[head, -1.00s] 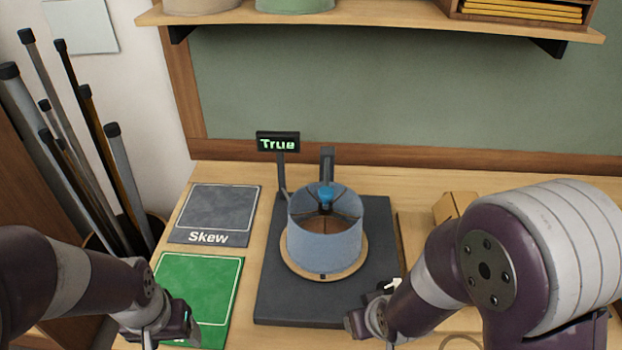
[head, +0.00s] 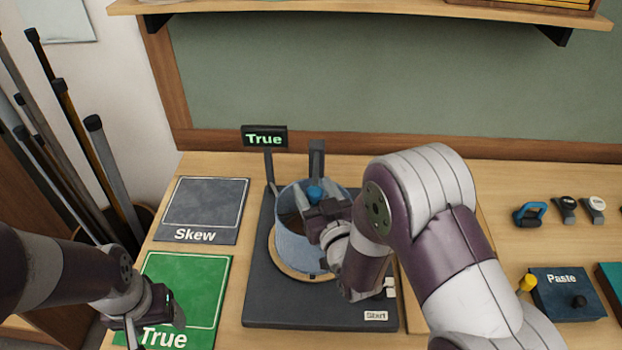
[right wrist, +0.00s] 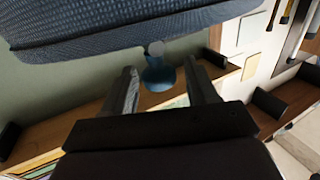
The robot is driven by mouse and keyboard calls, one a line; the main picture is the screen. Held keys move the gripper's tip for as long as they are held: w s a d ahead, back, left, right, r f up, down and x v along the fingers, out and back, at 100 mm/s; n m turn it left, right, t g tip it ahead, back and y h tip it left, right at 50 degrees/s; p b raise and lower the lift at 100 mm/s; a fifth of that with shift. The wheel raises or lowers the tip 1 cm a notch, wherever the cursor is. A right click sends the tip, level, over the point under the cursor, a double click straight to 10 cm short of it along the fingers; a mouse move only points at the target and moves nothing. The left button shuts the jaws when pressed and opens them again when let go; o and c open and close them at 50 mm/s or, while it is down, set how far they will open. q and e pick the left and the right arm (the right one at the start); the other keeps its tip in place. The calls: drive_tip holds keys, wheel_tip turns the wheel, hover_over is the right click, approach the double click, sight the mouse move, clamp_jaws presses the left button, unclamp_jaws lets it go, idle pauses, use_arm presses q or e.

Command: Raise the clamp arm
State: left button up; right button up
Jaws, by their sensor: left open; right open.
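A blue lampshade (head: 296,248) stands on a round wooden disc on the dark jig base (head: 265,305). A dark upright post (head: 316,160) rises behind it. The clamp's blue knob (head: 315,192) shows at the top of the shade; most of the clamp arm is hidden. My right gripper (head: 312,203) is open over the shade, at the knob. In the right wrist view the blue knob (right wrist: 160,72) lies between the open fingers; contact cannot be told. My left gripper (head: 152,320) is open and empty over the green mat.
A sign reading True (head: 264,138) stands behind the jig. A grey Skew mat (head: 206,205) and a green True mat (head: 187,285) lie at left. A Paste box (head: 566,293) and small tools (head: 530,214) lie at right. A shelf (head: 370,8) runs overhead.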

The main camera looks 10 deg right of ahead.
drive_tip(key=shift+w+a+r, duration=0.1)
drive_tip(key=shift+w, duration=1.05)
